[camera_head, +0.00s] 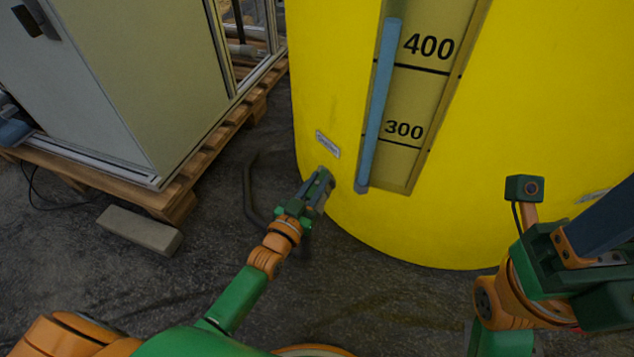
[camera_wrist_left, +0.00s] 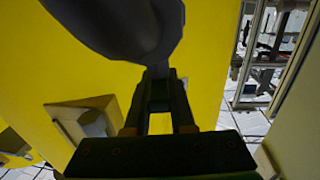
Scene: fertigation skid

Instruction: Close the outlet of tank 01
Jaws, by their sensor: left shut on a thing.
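The yellow tank (camera_head: 460,170) fills the right and middle of the head view. A small label plate (camera_head: 327,145) sits low on its left side; I cannot read it. My left gripper (camera_head: 318,190) is at the tank's lower left side, just below that plate. In the left wrist view the fingers (camera_wrist_left: 160,92) are shut on a grey rounded part (camera_wrist_left: 130,25), which looks like the outlet valve's handle. The yellow tank wall (camera_wrist_left: 215,60) is behind it. The valve body is mostly hidden by the gripper. My right gripper (camera_head: 590,255) is at the right edge, partly cut off.
A level gauge (camera_head: 378,110) marked 300 and 400 runs up the tank close right of my left gripper. A grey cabinet (camera_head: 110,80) stands on a wooden pallet (camera_head: 175,207) at left. A block (camera_head: 140,230) and a dark curved pipe (camera_head: 250,190) lie on the floor.

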